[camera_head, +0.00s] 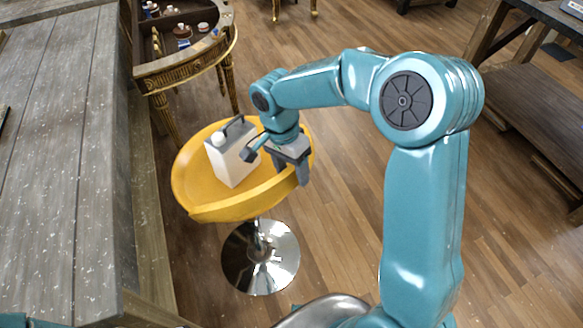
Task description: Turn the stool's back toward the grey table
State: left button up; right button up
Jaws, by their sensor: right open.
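The yellow stool (243,206) stands on a round chrome foot, right of the grey table (62,150). Its low raised back runs along the near and right side of the seat, facing me rather than the grey table. A white container with a dark handle (229,163) stands upright on the seat. My right gripper (278,166) is open at the right end of the back. One finger shows over the seat side, the other at the outer side of the back. I cannot tell whether they touch it. My left gripper is not in view.
A gilt console (180,72) with small bottles and other items in its top stands behind the stool. A dark wooden table with a lower shelf (535,115) is at the right. Wooden floor (340,215) is clear right of the stool.

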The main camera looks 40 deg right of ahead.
jog(key=shift+w, duration=0.15)
jog(key=c, duration=0.8)
grip_shut()
